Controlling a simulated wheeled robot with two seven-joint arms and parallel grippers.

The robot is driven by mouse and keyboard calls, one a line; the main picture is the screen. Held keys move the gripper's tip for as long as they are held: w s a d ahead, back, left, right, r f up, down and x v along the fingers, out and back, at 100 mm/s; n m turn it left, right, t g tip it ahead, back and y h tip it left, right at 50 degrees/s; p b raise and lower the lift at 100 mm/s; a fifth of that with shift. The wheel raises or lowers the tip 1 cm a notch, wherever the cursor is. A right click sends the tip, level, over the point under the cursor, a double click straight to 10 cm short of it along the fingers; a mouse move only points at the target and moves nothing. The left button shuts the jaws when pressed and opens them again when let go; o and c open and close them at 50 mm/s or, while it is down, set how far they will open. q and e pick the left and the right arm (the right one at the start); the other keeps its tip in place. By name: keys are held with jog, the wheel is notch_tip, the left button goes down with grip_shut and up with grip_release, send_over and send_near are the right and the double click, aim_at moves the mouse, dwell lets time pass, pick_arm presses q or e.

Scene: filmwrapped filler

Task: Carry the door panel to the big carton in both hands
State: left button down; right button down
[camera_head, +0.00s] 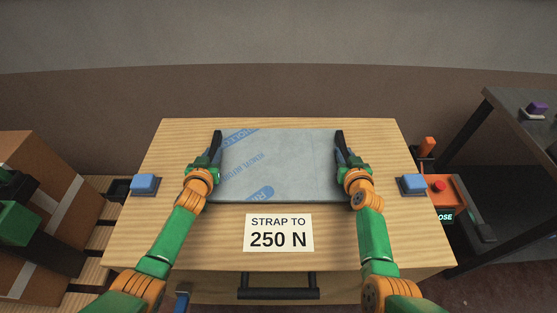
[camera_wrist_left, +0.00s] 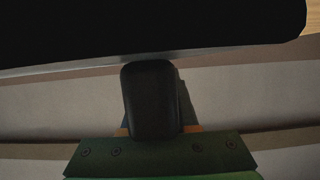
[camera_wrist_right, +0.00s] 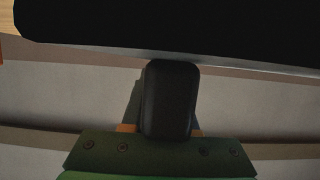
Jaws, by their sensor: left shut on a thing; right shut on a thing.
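The door panel (camera_head: 285,165) is a flat grey sheet in film with blue print, over the middle of the wooden table in the head view. My left gripper (camera_head: 216,148) is shut on its left edge. My right gripper (camera_head: 341,148) is shut on its right edge. The panel's dark underside fills the top of the left wrist view (camera_wrist_left: 130,25) and of the right wrist view (camera_wrist_right: 190,30). I cannot tell whether the panel touches the table. A big brown carton (camera_head: 75,215) stands at the far left, partly cut off by the frame.
The wooden table (camera_head: 420,250) bears a sign reading "STRAP TO 250 N" (camera_head: 278,232) and has blue blocks at its left (camera_head: 144,184) and right (camera_head: 413,184) edges. An orange device (camera_head: 450,195) with a red button and a dark shelf (camera_head: 510,130) stand at right.

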dwell(0.7)
